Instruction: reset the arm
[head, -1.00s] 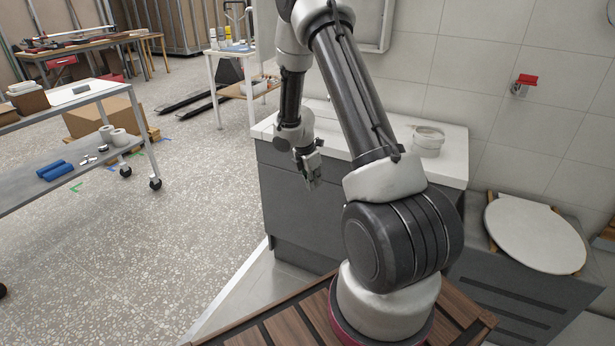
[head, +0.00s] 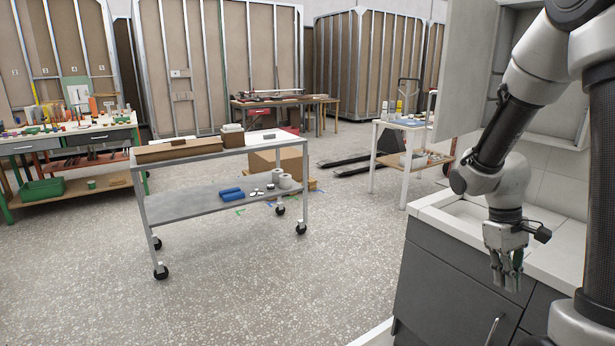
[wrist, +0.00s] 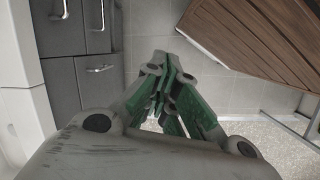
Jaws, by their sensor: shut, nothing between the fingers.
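My gripper (head: 507,282) hangs at the right of the head view, fingers pointing down, in front of the grey vanity cabinet (head: 455,285). Its fingers are together with nothing between them. In the wrist view my gripper (wrist: 172,62) shows its green-sided fingers closed, above a pale tiled floor. My arm runs down to it from the upper right of the head view.
The vanity's white top (head: 465,215) lies just behind my gripper. Drawers with handles (wrist: 100,68) are at left in the wrist view; a slatted wooden board (wrist: 255,35) is at upper right. A wheeled cart (head: 205,190) stands left, with open floor before it.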

